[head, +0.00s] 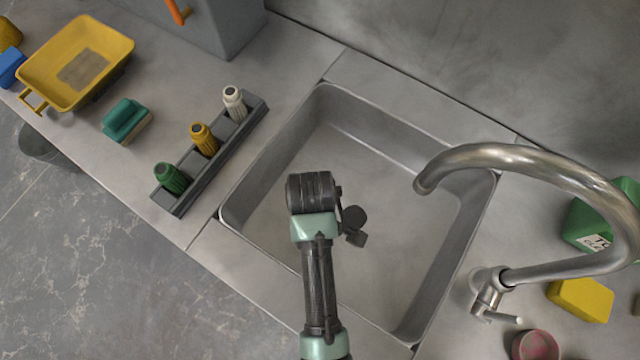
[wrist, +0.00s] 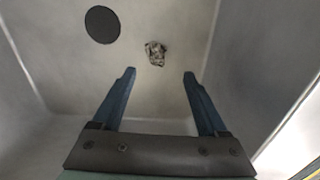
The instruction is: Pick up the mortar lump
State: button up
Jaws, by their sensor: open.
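In the wrist view the mortar lump (wrist: 155,53) is a small, rough, grey-brown piece on the bottom of the sink. My gripper (wrist: 160,78) is open, with its two blue fingers spread apart and nothing between them. The lump shows beyond the fingertips, roughly centred between them and apart from both. In the head view my arm reaches over the sink (head: 404,168), and my wrist hides part of its floor. I cannot make out the lump in that view.
A dark round drain (wrist: 102,25) lies left of the lump. A curved metal faucet (head: 540,158) arches over the sink's right side. A rack (head: 222,150) with three bottles stands left of the sink. A yellow tub (head: 48,68) and green sponge (head: 124,120) sit farther left.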

jog(key=shift+d+f, duration=0.2)
jog(key=shift+f, duration=0.8)
jog(key=shift+d+f, duration=0.2)
jog(key=shift+f, duration=0.75)
jog(key=shift+d+f, duration=0.2)
jog(key=shift+f, duration=0.8)
grip_shut()
